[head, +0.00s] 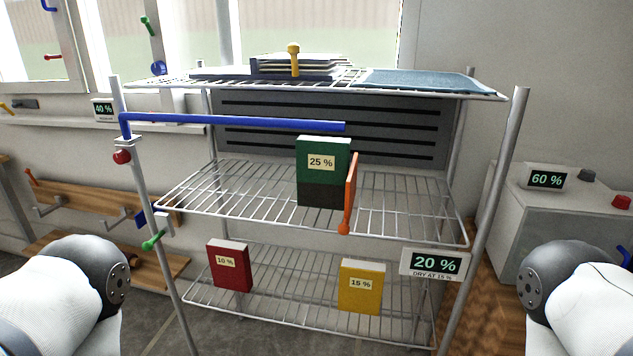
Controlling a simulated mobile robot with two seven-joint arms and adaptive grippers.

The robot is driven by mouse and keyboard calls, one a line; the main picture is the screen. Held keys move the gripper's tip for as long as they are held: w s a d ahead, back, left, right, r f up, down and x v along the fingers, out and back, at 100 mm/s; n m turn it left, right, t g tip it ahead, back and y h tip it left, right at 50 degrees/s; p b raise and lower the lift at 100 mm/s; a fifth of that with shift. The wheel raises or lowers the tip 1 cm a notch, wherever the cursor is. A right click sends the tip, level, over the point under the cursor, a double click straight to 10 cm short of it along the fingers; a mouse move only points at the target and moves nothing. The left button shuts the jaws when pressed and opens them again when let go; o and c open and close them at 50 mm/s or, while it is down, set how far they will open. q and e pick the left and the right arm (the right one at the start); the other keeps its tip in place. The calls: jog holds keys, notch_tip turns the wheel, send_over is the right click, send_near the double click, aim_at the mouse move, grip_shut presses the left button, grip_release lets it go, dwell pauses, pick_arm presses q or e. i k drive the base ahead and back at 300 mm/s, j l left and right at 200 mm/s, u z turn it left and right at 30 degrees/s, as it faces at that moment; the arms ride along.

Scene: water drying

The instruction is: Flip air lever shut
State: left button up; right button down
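Several coloured levers show in the head view, and no label tells which is the air lever. A long blue bar (235,121) runs level from the rack's left post across its front. An orange lever (350,195) stands nearly upright at the middle shelf, beside the green and black "25 %" box (323,172). A yellow lever (294,60) stands upright at the top shelf. A small green lever (153,240) sits low by the left post. My arms show at both lower corners, apart from the rack. Neither gripper is in view.
The wire rack (470,232) fills the middle. A red "10 %" box (230,265) and a yellow "15 %" box (361,286) stand on its lower shelf. A "20 %" display (433,264) hangs at its right. A grey "60 %" unit (540,225) stands at right.

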aim_at(146, 247)
jog(key=u, duration=1.1)
